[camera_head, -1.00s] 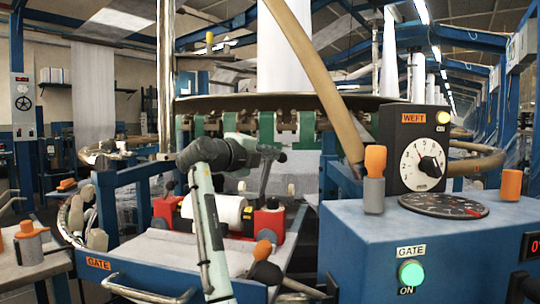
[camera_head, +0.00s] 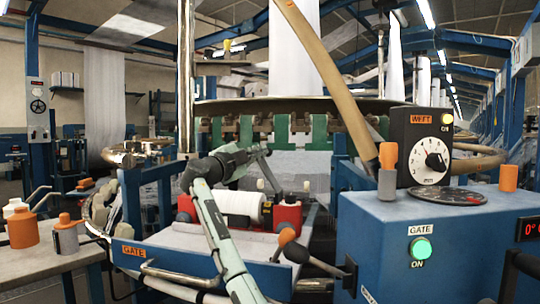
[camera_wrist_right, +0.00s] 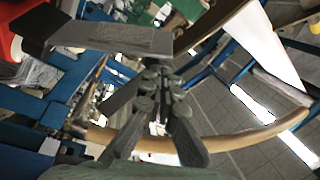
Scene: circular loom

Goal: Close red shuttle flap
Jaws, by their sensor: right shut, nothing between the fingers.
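The red shuttle (camera_head: 287,216) sits on the pale tray behind the gate, with a white yarn roll (camera_head: 240,204) between its red ends. I cannot make out its flap clearly in the head view. My right gripper (camera_head: 270,177) is shut and empty. In the head view it appears just above the shuttle's right part; whether it touches is unclear. In the right wrist view, my right gripper (camera_wrist_right: 150,95) fills the middle, and a red part of the shuttle (camera_wrist_right: 10,35) shows at the upper left edge. My left gripper is not in view.
A blue console (camera_head: 440,235) with dial and green lamp stands at the right. The blue gate rail (camera_head: 200,268) and an orange-knobbed lever (camera_head: 287,237) lie in front of the tray. A side table (camera_head: 55,265) with orange-topped bottles is at the left. The loom ring (camera_head: 290,105) stands behind.

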